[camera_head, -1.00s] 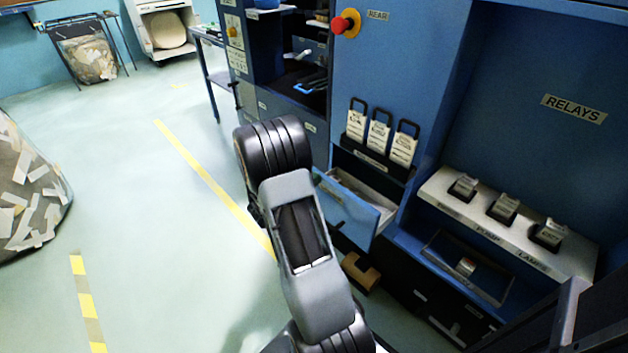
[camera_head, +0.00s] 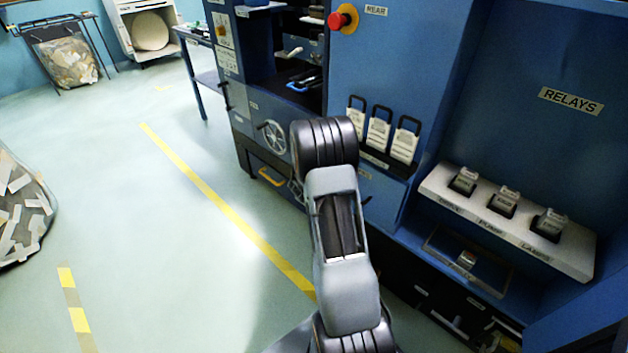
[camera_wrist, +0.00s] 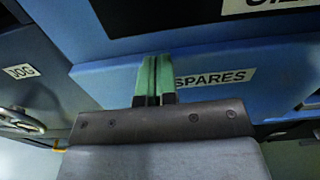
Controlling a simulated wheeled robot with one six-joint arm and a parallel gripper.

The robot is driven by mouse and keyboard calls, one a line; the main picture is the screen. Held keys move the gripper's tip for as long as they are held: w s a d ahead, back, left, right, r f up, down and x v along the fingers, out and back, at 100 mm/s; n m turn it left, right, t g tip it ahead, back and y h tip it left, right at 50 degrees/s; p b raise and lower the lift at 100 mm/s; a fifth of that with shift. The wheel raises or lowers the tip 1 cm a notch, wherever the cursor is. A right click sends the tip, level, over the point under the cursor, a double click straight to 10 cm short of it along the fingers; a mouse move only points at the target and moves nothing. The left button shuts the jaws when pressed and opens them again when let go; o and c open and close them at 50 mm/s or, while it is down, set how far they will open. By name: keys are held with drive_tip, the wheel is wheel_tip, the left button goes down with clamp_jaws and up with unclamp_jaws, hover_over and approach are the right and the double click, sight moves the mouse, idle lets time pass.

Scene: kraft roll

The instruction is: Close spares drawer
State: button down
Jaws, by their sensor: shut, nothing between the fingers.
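The spares drawer has a blue front with a white SPARES label (camera_wrist: 215,78) in the wrist view. My gripper (camera_wrist: 152,82) is shut and empty, with its green fingertips together at the drawer front, just left of the label. They appear to touch the front. In the head view, part of the blue drawer front (camera_head: 382,197) shows right of my arm, below the row of tags. The drawer's inside is not visible there. My arm hides the rest of the front and the fingertips. I cannot tell whether the front is fully flush.
White tags (camera_head: 378,134) hang above the drawer. A ledge with relay switches (camera_head: 505,215) juts out at right. A red knob (camera_head: 342,19) sits above. Open floor (camera_head: 140,230) lies left of my arm.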

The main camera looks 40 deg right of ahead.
drive_tip(key=shift+w+d+r, duration=0.1)
drive_tip(key=shift+d+r, duration=0.05)
drive_tip(key=shift+r, duration=0.1)
drive_tip(key=s+a+p, duration=0.2)
drive_tip(key=a, duration=1.2)
drive_tip(key=shift+s+f, duration=0.2)
drive_tip(key=shift+f, duration=0.1)
drive_tip(key=s+f+m+g+y, duration=0.3)
drive_tip(key=s+m+g, duration=0.2)
drive_tip(key=s, duration=0.1)
drive_tip(key=s+a+r+m+g+y+p, duration=0.2)
drive_tip(key=s+a+r+m+y+p, duration=0.5)
drive_tip(key=a+r+m+p, duration=0.2)
drive_tip(key=a+r+m+t+y+p, duration=0.2)
drive_tip(key=a+r+p, duration=0.2)
drive_tip(key=r, duration=0.6)
drive_tip(key=a+r+m+t+y+p, duration=0.2)
drive_tip(key=a+r+t+y+p, duration=0.1)
drive_tip(key=r+p, duration=0.4)
drive_tip(key=s+a+r+m+t+y+p, duration=0.1)
drive_tip(key=a+r+p, duration=0.4)
drive_tip(key=r, duration=0.7)
drive_tip(key=shift+a+r+m+t+y+p, duration=0.25)
drive_tip(key=shift+r+m+t+y+p, duration=0.15)
drive_tip(key=shift+t+y, duration=0.55)
